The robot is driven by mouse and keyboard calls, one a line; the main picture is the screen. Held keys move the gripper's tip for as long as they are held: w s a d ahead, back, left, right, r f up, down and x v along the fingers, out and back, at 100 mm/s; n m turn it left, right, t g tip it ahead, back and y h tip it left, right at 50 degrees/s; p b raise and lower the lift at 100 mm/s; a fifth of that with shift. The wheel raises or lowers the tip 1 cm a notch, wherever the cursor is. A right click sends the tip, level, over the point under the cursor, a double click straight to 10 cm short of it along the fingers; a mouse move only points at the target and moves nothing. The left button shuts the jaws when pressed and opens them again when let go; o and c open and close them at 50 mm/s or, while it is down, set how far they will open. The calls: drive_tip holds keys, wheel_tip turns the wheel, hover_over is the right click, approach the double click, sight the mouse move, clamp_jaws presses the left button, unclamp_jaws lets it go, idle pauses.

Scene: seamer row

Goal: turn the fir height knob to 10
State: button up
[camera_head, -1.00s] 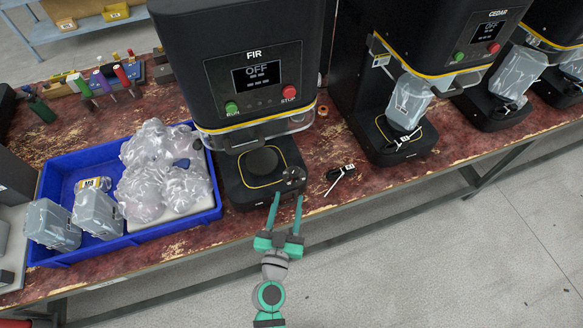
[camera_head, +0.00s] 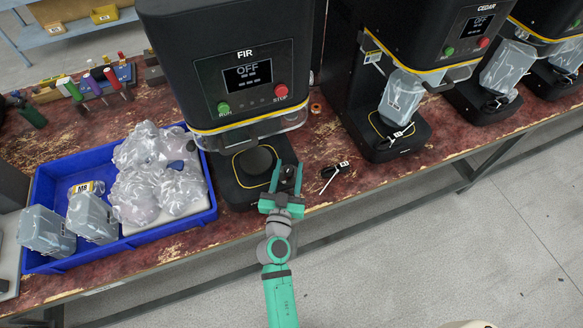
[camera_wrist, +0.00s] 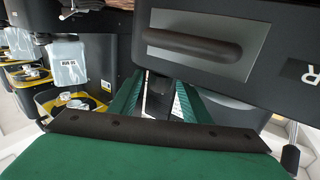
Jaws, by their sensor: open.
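The fir machine (camera_head: 245,75) is black, with FIR on its front and a display (camera_head: 248,76) reading OFF. A small dark knob (camera_head: 287,173) sits at the front right of its base (camera_head: 238,192). Its scale and setting are too small to read. My gripper (camera_head: 288,168) is open, its two teal fingers pointing at the machine, one on each side of the knob in the head view. I cannot tell how deep they reach or whether they touch it. In the wrist view the fingers (camera_wrist: 158,98) stand apart under a dark housing, and the knob cannot be made out.
A blue tray (camera_head: 130,242) with plastic-wrapped bundles and jars stands left of the fir machine. A small black tag or key (camera_head: 335,172) lies to its right. The cedar machine (camera_head: 385,60), with a bagged jar, stands further right. Green and red buttons sit beside the display.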

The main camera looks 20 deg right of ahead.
drive_tip(key=shift+w+d, duration=0.1)
drive_tip(key=shift+w, duration=0.25)
drive_tip(key=shift+s+d, duration=0.25)
drive_tip(key=shift+w+a, duration=0.1)
drive_tip(key=shift+a, duration=0.3)
drive_tip(key=c, duration=0.9)
drive_tip(key=shift+a, duration=0.2)
drive_tip(key=shift+c, duration=0.8)
drive_tip(key=shift+d, duration=0.4)
drive_tip(key=shift+a, duration=0.2)
drive_tip(key=shift+d, duration=0.2)
